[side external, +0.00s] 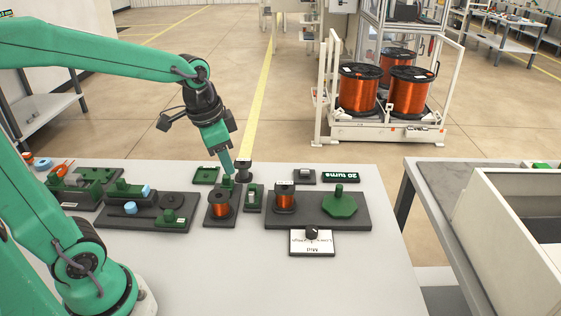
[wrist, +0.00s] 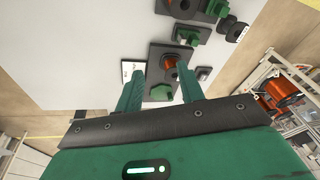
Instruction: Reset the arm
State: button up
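My gripper (side external: 227,166) hangs above the back part of the white table, fingers pointing down, in the side external view. Its fingertips are close above or behind a green part on the plate that holds a copper wire spool (side external: 221,208); I cannot tell if they touch it. In the wrist view the two green fingers (wrist: 160,72) stand apart with nothing held between them. A second copper coil (side external: 285,202) sits on a dark base (side external: 312,218) beside a green octagonal piece (side external: 340,204).
Dark fixtures (side external: 150,212) with green parts and blue pieces stand at the table's left. A "20 turns" sign (side external: 341,177) lies at the back, a card with a black knob (side external: 311,236) in front. The table's front is clear. A bench (side external: 440,200) stands at right.

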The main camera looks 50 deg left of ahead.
jog(key=s+d+r+n+t, duration=0.2)
jog(key=s+r+n, duration=0.1)
jog(key=s, duration=0.7)
jog(key=shift+d+n+t, duration=0.15)
jog(key=shift+n+t, duration=0.25)
jog(key=shift+n, duration=0.3)
jog(key=shift+r, duration=0.1)
jog(key=shift+w, duration=0.1)
grip_shut()
jog(key=w+a+f+n+g, duration=0.1)
jog(key=w+a+g, duration=0.1)
jog(key=w, duration=0.5)
jog(key=w+a+f+n+g, duration=0.1)
jog(key=w+a, duration=0.2)
jog(key=w, duration=0.4)
jog(key=w+a+f+g, duration=0.1)
jog(key=w+a+f, duration=0.2)
jog(key=w+f, duration=0.2)
jog(key=w+a+f+n+g, duration=0.1)
jog(key=w+a+f, duration=0.2)
jog(key=w+f, duration=0.2)
jog(key=shift+f+g, duration=0.3)
jog(key=shift+f, duration=0.1)
jog(key=shift+a+f, duration=0.1)
jog(key=shift+f, duration=0.1)
